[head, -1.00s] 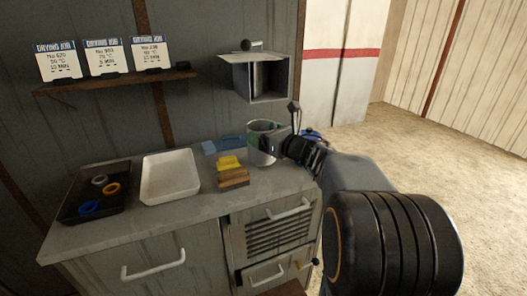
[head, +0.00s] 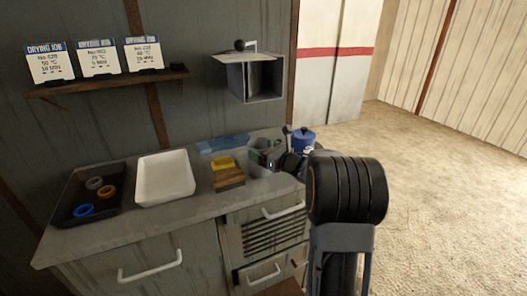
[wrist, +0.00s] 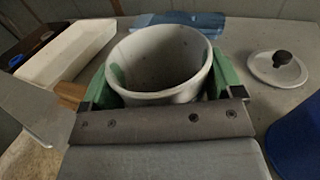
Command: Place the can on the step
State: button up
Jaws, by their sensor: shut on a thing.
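The can, a grey-white open cylinder (wrist: 160,55), is upright between the green fingers of my gripper (wrist: 165,82) in the wrist view. My gripper is shut on it. In the head view the can (head: 258,160) is at the right end of the worktop, partly hidden by my gripper (head: 268,155). I cannot tell whether its base touches the worktop. A brown wooden piece (head: 276,289) shows at the bottom edge below the drawers and may be the step; most of it is out of view.
The worktop (head: 120,225) holds a black tray (head: 68,212) with rings, a white tray (head: 165,180), a wooden block (head: 229,180) with a yellow piece, and a blue cloth (head: 222,143). A blue pot (head: 303,141) stands right; a knobbed lid (wrist: 276,70) lies near. A metal box (head: 262,78) hangs above.

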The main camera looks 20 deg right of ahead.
jog(key=shift+f+b, duration=0.15)
jog(key=shift+b, duration=0.15)
jog(key=o, duration=0.8)
